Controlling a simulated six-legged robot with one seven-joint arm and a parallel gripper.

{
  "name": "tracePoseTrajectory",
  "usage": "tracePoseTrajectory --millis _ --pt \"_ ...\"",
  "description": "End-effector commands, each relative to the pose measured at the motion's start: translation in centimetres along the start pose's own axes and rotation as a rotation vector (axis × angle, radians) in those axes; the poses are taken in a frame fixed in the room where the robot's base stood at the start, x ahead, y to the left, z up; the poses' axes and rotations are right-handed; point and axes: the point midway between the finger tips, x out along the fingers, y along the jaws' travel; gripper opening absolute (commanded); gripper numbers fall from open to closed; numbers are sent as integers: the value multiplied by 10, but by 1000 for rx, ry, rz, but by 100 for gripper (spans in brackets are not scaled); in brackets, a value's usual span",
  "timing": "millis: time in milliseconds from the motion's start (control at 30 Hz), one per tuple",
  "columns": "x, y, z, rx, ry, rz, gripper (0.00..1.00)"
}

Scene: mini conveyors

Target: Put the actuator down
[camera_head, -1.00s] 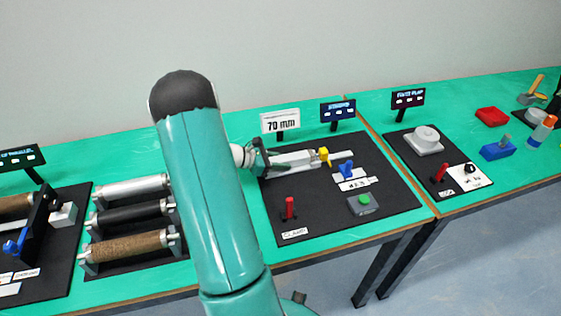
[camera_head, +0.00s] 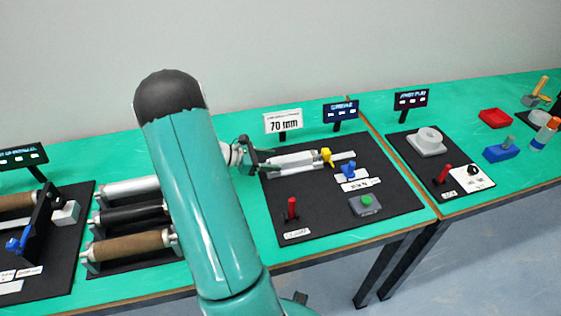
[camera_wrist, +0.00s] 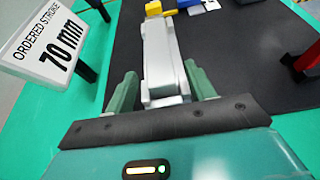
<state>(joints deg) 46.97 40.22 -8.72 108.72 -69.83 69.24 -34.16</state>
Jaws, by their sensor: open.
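The actuator (camera_head: 292,163) is a silver-grey bar lying on the black board, beside a yellow block (camera_head: 326,155) at its far end. In the wrist view the actuator (camera_wrist: 162,55) runs straight away from me, its near end between my green fingers. My gripper (camera_head: 258,162) is at the board's left edge, at the actuator's left end. In the wrist view my gripper (camera_wrist: 161,80) is open, with one finger on each side of the bar and a gap showing on the right. Contact on the left is unclear.
A "70 mm" sign (camera_head: 283,122) stands behind the board, close to my gripper's left in the wrist view. A red lever (camera_head: 292,208), blue knob (camera_head: 348,170) and green button (camera_head: 367,201) stand on the board (camera_head: 325,215). Rollers (camera_head: 130,245) lie left of my arm.

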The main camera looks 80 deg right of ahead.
Motion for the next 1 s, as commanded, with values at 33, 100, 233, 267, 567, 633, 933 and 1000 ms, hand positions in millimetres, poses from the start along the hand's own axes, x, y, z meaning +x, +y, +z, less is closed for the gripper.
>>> tracePoseTrajectory --millis 33,100,233,267,567,633,933,1000 --pt "-13 1 0 0 2 5 54" --pt "-28 1 0 0 1 4 54" --pt "-52 0 0 0 1 3 54" --pt "-56 0 0 0 1 2 54" --pt "-72 0 0 -1 1 -1 54" --pt "-72 0 0 -1 1 -1 54" --pt "-120 -15 9 97 114 34 54" --pt "-149 -27 13 158 193 51 54"
